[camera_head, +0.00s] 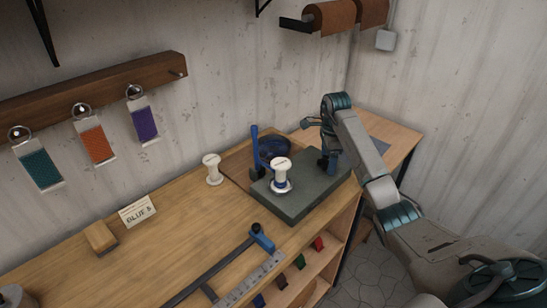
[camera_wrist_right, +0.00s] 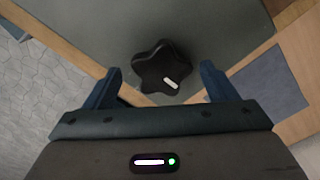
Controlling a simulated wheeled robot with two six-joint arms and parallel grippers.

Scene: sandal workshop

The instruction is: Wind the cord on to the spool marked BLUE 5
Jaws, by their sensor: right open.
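A white spool (camera_head: 281,166) with a blue band low on it stands upright on a dark grey-green block (camera_head: 308,200) on the bench. Behind it are a blue upright post (camera_head: 256,150) and a dark blue coil (camera_head: 276,147), apparently cord. A card (camera_head: 138,211) appears to read BLUE 5. A second white spool (camera_head: 213,169) stands bare to the left of the block. My right gripper (camera_head: 327,166) is over the block's right end. In the right wrist view its open fingers (camera_wrist_right: 160,74) are on either side of a black star-shaped knob (camera_wrist_right: 162,68). My left gripper is out of view.
A wooden block (camera_head: 100,237) lies left of the card. A blue-ended bar tool (camera_head: 262,238) and a metal rule (camera_head: 250,280) lie at the bench front. Teal, orange and purple hanks (camera_head: 96,144) hang on the wall. The bench between card and block is mostly clear.

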